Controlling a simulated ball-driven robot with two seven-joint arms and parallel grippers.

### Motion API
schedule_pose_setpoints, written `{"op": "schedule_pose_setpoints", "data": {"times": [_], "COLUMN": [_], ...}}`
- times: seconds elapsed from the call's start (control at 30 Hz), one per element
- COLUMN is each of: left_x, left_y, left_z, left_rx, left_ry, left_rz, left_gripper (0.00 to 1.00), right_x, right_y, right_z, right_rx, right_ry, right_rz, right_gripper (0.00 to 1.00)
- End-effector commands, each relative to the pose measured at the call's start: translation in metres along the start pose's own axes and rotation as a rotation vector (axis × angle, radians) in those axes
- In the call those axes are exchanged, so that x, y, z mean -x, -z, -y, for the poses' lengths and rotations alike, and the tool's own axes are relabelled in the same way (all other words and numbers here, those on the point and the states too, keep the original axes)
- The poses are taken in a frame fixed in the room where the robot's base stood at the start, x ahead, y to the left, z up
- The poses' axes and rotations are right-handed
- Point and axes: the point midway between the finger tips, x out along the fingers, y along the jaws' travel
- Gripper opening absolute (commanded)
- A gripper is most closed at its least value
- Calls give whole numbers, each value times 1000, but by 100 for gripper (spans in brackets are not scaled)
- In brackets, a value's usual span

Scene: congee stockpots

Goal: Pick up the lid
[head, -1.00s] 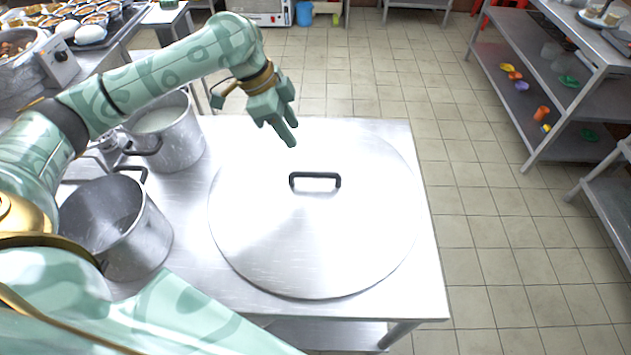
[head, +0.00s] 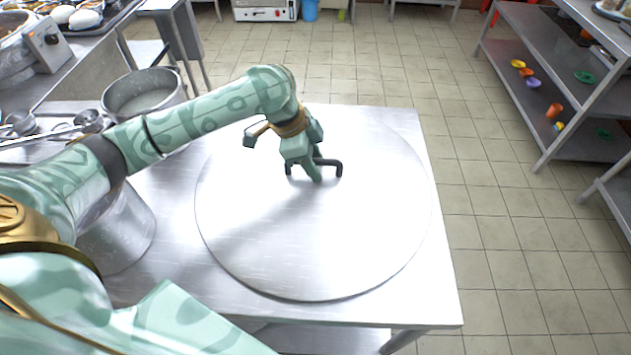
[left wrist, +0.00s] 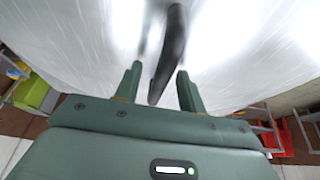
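The lid (head: 320,240) is a large round metal disc lying on the steel table, with a black bar handle (head: 338,170) near its middle. My left gripper (head: 313,176) is at the handle and hides part of it in the head view. In the left wrist view the two fingers of my left gripper (left wrist: 158,82) stand apart. The black handle (left wrist: 172,52) runs between them, with gaps visible beside it. The lid's shiny surface (left wrist: 235,50) fills much of that view. My right gripper is not in view.
Two metal pots stand left of the lid: one at the back (head: 145,97) and one in front (head: 118,235), partly behind my arm. Ladles (head: 50,128) lie at the left. A shelf rack (head: 545,95) stands at the right across open tiled floor.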

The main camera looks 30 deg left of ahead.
Motion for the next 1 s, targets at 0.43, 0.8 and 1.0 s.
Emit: {"op": "schedule_pose_setpoints", "data": {"times": [0.43,0.8,1.0], "left_x": [4,32,72], "left_y": [2,14,30], "left_z": [1,2,2], "left_rx": [-1,-2,-3], "left_ry": [4,10,11], "left_rz": [-3,-6,-6], "left_gripper": [0,0,0], "right_x": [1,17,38], "right_y": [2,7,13], "right_z": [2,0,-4], "right_rx": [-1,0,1], "right_ry": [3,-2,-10], "right_rz": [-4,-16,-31], "right_gripper": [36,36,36]}}
